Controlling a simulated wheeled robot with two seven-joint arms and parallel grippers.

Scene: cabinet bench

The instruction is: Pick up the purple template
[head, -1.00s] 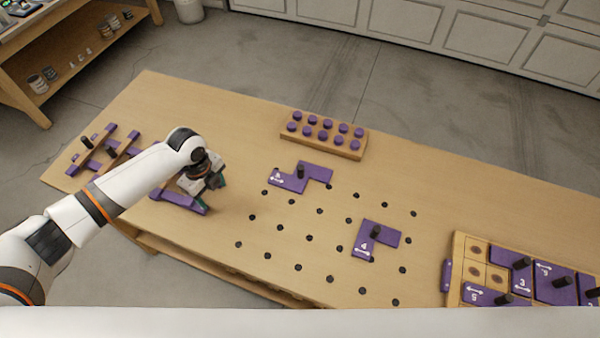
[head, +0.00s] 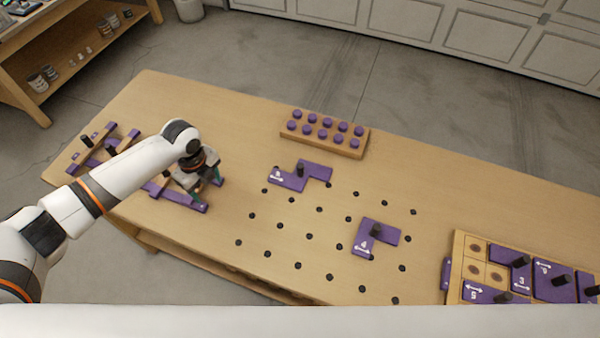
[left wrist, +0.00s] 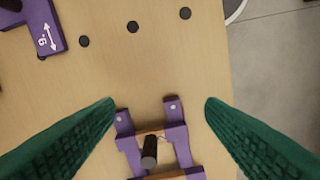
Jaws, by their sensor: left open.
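The purple template (head: 187,200) lies near the left front edge of the bench, with purple bars joined by wooden strips. My left arm hides part of it in the head view. In the left wrist view the template (left wrist: 128,146) shows at the bottom centre, with an upright black knob (left wrist: 149,152). My left gripper (head: 207,187) is over the template's right end. In the left wrist view the two green fingers of the left gripper (left wrist: 161,102) are spread wide on either side of the template, with nothing held. My right gripper is not in view.
A similar purple-and-wood frame (head: 106,150) lies at the far left. Two purple pieces with knobs (head: 318,171) (head: 386,234) lie among bench holes. A wooden block with purple pegs (head: 352,146) stands behind them. A wooden tray (head: 456,262) of purple pieces is at right.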

